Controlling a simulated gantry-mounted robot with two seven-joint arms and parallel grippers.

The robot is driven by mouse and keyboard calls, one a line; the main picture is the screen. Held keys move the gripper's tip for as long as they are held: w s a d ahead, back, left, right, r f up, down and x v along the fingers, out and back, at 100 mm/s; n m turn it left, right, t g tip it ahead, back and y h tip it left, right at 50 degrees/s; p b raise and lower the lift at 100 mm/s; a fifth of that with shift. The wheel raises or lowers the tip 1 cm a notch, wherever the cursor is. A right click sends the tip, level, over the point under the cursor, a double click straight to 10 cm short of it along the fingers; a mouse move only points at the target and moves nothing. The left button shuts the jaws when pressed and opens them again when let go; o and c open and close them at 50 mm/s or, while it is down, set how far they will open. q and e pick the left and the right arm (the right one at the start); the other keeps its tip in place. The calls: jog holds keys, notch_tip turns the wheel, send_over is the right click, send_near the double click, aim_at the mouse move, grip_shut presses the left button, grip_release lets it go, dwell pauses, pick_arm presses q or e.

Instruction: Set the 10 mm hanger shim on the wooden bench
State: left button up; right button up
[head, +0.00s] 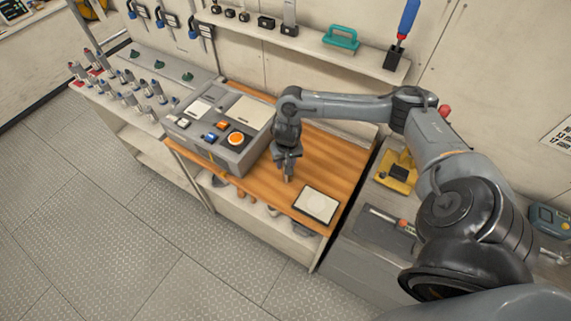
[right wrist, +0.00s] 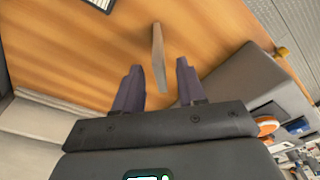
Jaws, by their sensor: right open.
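The wooden bench (head: 331,156) is in the middle of the head view, and its orange-brown top fills much of the right wrist view (right wrist: 80,50). My right gripper (head: 287,168) is low over the bench, right of the grey console. In the right wrist view my right gripper (right wrist: 159,66) has its two dark fingers apart. A thin grey-brown plate, seemingly the hanger shim (right wrist: 158,55), is edge-on between and beyond the fingertips, with a gap on each side. It appears to stand on the bench top, though its contact is hard to judge. My left gripper is not in view.
A grey console (head: 222,130) with an orange round button takes the bench's left part. A white-topped tray (head: 317,204) lies near the front right corner. Bare wood lies around the gripper.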

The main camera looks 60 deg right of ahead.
jog(key=r, duration=0.2)
jog(key=r+p, duration=0.1)
jog(key=r, duration=0.2)
jog(key=r+p, duration=0.1)
jog(key=r, duration=0.2)
jog(key=shift+s+a, duration=0.25)
jog(key=shift+a, duration=0.05)
jog(key=shift+r+p, duration=0.3)
jog(key=shift+p, duration=0.1)
jog(key=shift+a+r, duration=0.1)
jog(key=shift+a, duration=0.2)
jog(key=w+a+f+n+t+y, duration=0.15)
jog(key=a+n, duration=0.25)
jog(key=a, duration=0.6)
jog(key=a+f+n+t+y, duration=0.1)
jog(key=a+n+t, duration=0.15)
jog(key=a, duration=0.75)
jog(key=w+a+f+n+t+y, duration=0.15)
jog(key=a+n, duration=0.25)
jog(key=a, duration=0.6)
jog(key=s+d+r+g+h, duration=0.1)
jog(key=s+d, duration=0.1)
jog(key=s, duration=0.6)
jog(key=s+d+r+g+h, duration=0.1)
jog(key=s+d+g, duration=0.1)
jog(key=s, duration=0.6)
jog(key=shift+d+n+h, duration=0.4)
jog(key=shift+d+n, duration=0.05)
jog(key=shift+d, duration=0.05)
jog(key=shift+w, duration=0.1)
